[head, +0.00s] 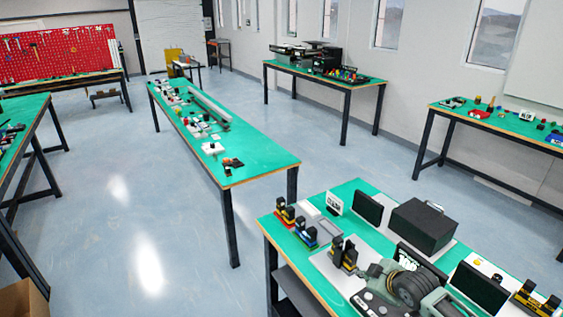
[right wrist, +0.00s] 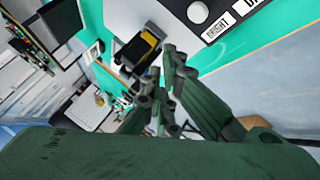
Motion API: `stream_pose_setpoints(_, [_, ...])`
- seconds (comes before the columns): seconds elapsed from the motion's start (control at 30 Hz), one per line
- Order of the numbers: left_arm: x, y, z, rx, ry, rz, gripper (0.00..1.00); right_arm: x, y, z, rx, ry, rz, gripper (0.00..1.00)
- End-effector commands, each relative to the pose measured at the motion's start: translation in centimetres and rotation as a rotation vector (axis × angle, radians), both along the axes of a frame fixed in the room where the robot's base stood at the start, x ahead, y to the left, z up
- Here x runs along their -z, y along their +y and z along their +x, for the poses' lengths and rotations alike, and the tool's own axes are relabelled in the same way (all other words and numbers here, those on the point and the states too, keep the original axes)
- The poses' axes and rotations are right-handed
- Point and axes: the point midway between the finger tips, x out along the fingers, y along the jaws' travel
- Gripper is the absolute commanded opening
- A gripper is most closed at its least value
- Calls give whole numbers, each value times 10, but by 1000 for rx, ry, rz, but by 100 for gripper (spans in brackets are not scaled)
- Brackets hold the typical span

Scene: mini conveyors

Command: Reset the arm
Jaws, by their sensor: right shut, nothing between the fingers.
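My right gripper (head: 372,270) is at the bottom of the head view, low over the nearest green-topped table (head: 268,222). Its grey-green arm comes in from the lower right. The right wrist view also shows the gripper (right wrist: 165,82), with its fingers drawn together and nothing between them. A black and yellow part (right wrist: 142,52) shows just beyond the fingers; I cannot tell whether they touch it. My left gripper is not in view.
The near table holds a black box (head: 422,226), dark screens (head: 367,207) and black and yellow parts (head: 537,300) close around my right arm. A long table (head: 255,167) with small parts stands beyond. Open floor (head: 145,215) lies to the left.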

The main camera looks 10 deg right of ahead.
Motion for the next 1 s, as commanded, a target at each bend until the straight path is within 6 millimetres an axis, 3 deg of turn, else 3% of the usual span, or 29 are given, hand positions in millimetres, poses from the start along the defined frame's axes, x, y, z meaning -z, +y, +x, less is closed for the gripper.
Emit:
stream_pose_setpoints(0.17, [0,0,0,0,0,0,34,25,57,-44,-9,81,64,0])
stream_pose_setpoints(0.3, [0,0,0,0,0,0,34,40,124,-122,41,202,157,0])
stream_pose_setpoints(0.4, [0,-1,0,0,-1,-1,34,36,150,-175,123,277,209,0])
stream_pose_setpoints(0.6, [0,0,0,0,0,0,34,20,162,-243,283,369,268,0])
stream_pose_setpoints(1.0, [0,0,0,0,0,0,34,-12,151,-336,574,485,326,0])
